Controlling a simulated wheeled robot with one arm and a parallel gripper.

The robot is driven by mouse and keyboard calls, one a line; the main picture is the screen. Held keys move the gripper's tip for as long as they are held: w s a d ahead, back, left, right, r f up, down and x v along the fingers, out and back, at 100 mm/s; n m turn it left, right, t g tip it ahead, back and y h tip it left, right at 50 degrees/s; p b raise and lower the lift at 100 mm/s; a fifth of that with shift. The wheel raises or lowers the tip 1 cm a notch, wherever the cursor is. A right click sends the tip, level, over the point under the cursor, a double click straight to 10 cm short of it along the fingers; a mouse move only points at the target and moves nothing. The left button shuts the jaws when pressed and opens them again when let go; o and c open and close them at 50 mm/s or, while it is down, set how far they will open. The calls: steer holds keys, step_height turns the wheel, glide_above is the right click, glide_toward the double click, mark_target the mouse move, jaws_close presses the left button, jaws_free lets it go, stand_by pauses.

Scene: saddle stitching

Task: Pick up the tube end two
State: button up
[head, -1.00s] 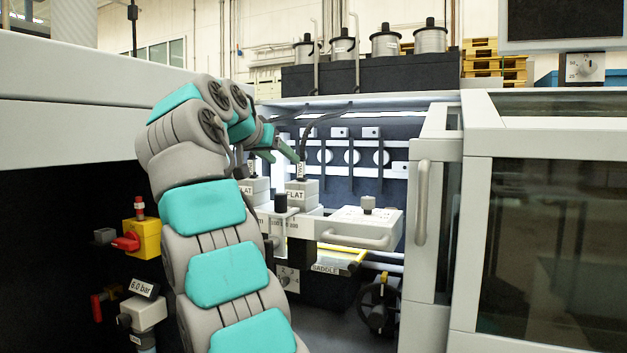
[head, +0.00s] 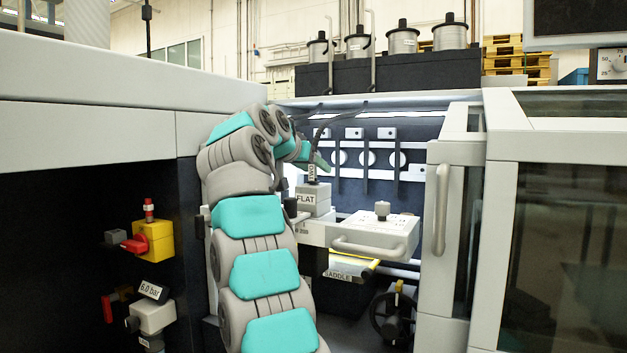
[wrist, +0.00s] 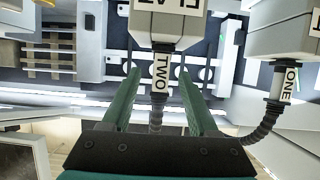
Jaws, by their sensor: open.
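Tube end two, a white-labelled end marked TWO (wrist: 160,72) on a dark ribbed hose, is fixed to a grey head block (wrist: 158,28) in the wrist view. It also shows in the head view (head: 311,172), above the block marked FLAT (head: 313,198). My gripper (wrist: 157,72) is open, with one green finger on each side of the tube end and a visible gap to both. In the head view my gripper (head: 321,160) is partly lost behind my arm and beside the hose. Whether the fingers are level with the label in depth is unclear.
Tube end one (wrist: 289,83) hangs from a neighbouring block at the right of the wrist view, its hose curving close to my gripper. A machine door with a handle (head: 441,210) stands at right. A white panel with a handle (head: 375,236) juts out below.

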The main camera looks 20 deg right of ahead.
jaws_close()
stand_by(0.5)
